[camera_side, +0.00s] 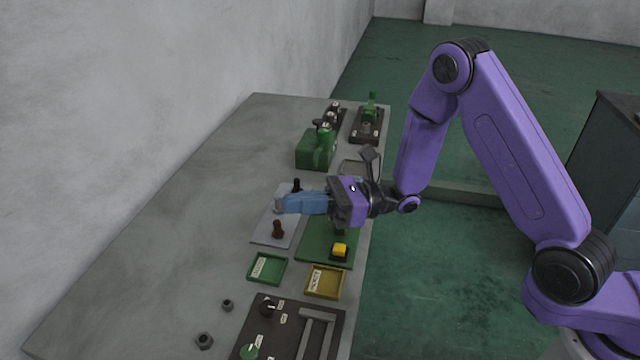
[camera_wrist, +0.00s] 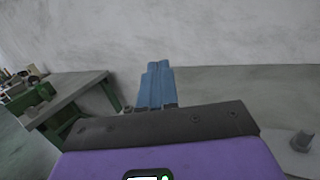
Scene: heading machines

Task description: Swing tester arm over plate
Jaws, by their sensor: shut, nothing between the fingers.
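My gripper (camera_side: 281,203) is shut and empty, its blue fingers pointing left above a pale grey plate (camera_side: 266,238). A brown knob (camera_side: 278,229) stands on that plate in front of the fingers, and a black knob (camera_side: 296,185) shows just behind them.
A green tray (camera_side: 267,268) and a yellow tray (camera_side: 325,282) lie in front, then a dark control panel (camera_side: 270,332). Green machines (camera_side: 316,149) stand behind. The bench's left side is clear; a wall borders it.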

